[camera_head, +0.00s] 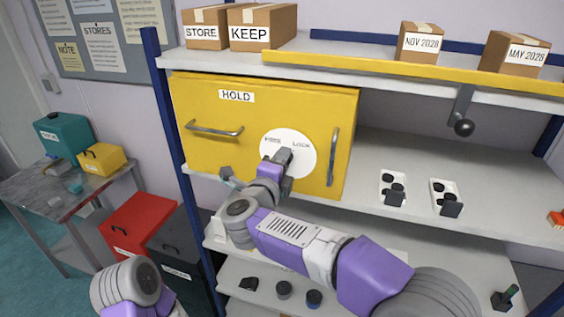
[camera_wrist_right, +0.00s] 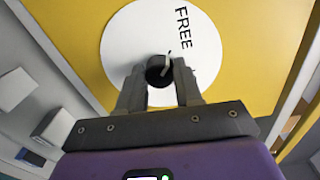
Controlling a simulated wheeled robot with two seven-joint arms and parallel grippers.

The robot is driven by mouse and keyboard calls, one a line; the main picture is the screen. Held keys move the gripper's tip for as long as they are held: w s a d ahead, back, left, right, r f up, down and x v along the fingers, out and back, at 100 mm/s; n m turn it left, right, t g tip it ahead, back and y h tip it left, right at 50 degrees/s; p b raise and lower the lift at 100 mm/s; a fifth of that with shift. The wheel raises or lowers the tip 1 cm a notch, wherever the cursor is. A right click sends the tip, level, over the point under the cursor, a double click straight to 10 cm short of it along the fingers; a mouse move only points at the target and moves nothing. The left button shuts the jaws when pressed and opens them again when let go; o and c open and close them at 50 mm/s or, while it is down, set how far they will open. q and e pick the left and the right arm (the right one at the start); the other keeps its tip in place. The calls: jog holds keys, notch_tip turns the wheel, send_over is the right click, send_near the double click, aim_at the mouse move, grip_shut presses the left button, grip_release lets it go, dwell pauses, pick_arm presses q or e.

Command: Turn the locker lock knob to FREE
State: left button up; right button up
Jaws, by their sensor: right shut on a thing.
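The yellow locker (camera_head: 262,112) labelled HOLD sits on the shelf in the head view. On its front is a round white dial plate (camera_head: 303,164) with FREE at the left and LOCK at the right; the wrist view shows the plate (camera_wrist_right: 122,45) with FREE large at upper right. The dark lock knob (camera_wrist_right: 158,71) is at the plate's middle with a pale mark on top. My right gripper (camera_head: 283,160) is at the dial, its fingers shut on the knob on either side. The fingers partly hide the knob, and LOCK is not seen in the wrist view. My left gripper is out of view.
Two metal handles, one horizontal (camera_head: 215,131) and one vertical (camera_head: 333,157), flank the dial. Cartons (camera_head: 263,27) stand on the shelf above. A dark ball-ended lever (camera_head: 463,126) hangs at right. White trays (camera_head: 393,189) lie on the shelf right of the locker.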

jog(key=o, duration=1)
jog(key=shift+o, duration=0.2)
jog(key=b+v, duration=0.1)
jog(key=v, duration=0.6)
jog(key=shift+s+b, duration=0.25)
jog(key=shift+b, duration=0.15)
jog(key=shift+a, duration=0.1)
